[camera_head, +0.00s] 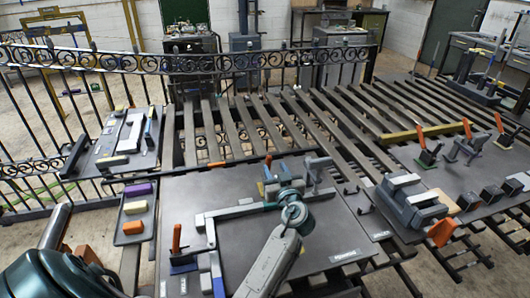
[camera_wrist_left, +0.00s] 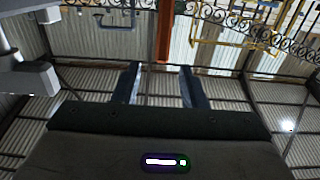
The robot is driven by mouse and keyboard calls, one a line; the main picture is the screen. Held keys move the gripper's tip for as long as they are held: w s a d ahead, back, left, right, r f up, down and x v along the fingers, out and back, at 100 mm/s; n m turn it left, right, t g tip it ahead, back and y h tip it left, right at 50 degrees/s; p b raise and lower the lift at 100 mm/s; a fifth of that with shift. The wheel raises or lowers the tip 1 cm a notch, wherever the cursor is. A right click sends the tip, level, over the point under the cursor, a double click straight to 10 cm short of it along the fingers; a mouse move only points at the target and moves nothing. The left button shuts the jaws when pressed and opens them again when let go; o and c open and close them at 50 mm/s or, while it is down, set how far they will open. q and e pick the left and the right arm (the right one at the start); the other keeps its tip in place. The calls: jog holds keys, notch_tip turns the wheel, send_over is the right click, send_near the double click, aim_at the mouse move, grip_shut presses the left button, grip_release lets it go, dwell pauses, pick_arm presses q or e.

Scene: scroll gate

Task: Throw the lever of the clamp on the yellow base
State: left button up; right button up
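My left gripper (camera_head: 272,180) is over the back part of the centre plate, with its wrist joint just in front of it. An orange lever (camera_head: 268,162) stands upright at its fingers. In the left wrist view the two dark fingers (camera_wrist_left: 160,85) are apart, and the orange lever (camera_wrist_left: 165,35) shows in line with the gap between them. I cannot tell whether the lever is inside the gap or just beyond it. My right gripper is not in view.
Another orange-levered clamp (camera_head: 177,243) stands at the plate's left front. Pale bars (camera_head: 237,211) lie on the plate, and a grey clamp (camera_head: 318,166) stands right of my gripper. Several orange-handled clamps (camera_head: 428,155) and a yellow bar (camera_head: 430,132) are on the right plate.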

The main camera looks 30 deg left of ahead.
aim_at(268, 156)
pick_arm(q)
jog(key=p+x, duration=0.3)
jog(key=x, duration=0.5)
jog(key=shift+w+a+r+p, duration=0.1)
jog(key=shift+a+r+p, duration=0.05)
jog(key=shift+a+p, duration=0.2)
jog(key=shift+w+a+r, duration=0.1)
jog(key=shift+w+a, duration=0.05)
grip_shut()
